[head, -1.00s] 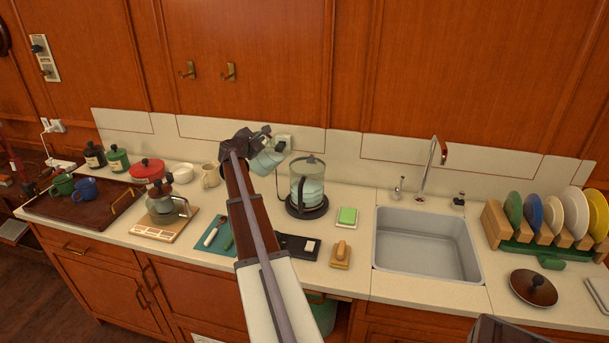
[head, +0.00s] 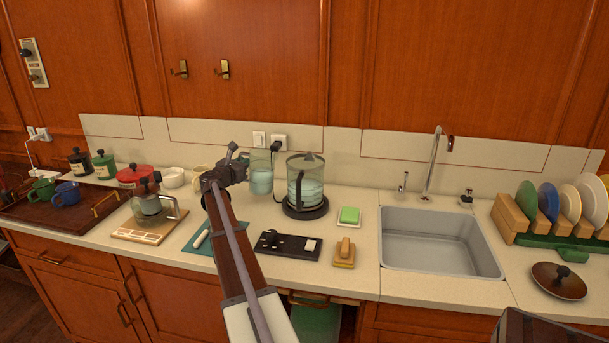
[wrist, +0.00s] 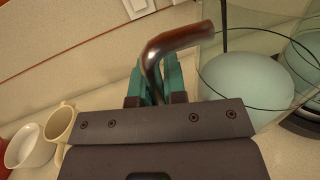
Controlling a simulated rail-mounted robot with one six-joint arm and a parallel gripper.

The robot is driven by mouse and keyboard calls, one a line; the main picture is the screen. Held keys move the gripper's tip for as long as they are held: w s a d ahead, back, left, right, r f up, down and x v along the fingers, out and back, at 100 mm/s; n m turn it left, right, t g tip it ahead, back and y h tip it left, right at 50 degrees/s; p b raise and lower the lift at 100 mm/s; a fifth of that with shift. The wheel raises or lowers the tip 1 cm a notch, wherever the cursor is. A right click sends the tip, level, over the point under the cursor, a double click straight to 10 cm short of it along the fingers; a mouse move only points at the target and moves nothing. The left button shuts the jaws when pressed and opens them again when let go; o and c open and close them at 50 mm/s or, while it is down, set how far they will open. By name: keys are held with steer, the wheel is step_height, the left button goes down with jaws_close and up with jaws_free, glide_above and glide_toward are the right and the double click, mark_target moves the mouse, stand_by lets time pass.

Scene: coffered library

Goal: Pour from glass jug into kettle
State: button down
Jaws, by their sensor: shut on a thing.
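The glass jug (head: 261,179) stands upright just left of the kettle, with pale blue liquid inside. My gripper (head: 238,167) is on the jug's left side. In the wrist view, the teal fingers of my gripper (wrist: 155,82) are shut on the jug's dark brown handle (wrist: 176,42), and the jug's glass body (wrist: 235,50) is at the right. I cannot tell whether the jug's base touches the counter. The glass kettle (head: 304,184) stands on its dark round base with pale blue liquid in it. It is partly visible at the wrist view's right edge (wrist: 306,52).
A cream mug (wrist: 60,124) and white bowl (wrist: 28,147) are left of my gripper. A black switch panel (head: 287,246), a green sponge (head: 349,215) and a brush (head: 345,250) lie near the kettle. The sink (head: 440,240) is to the right. A coffee pot (head: 152,207) stands left.

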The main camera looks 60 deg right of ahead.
step_height(320, 180, up, 8)
steer(key=n+p, duration=0.1)
steer(key=p, duration=0.6)
steer(key=shift+w+f+p, duration=0.15)
steer(key=shift+f+p, duration=0.1)
steer(key=shift+p, duration=0.15)
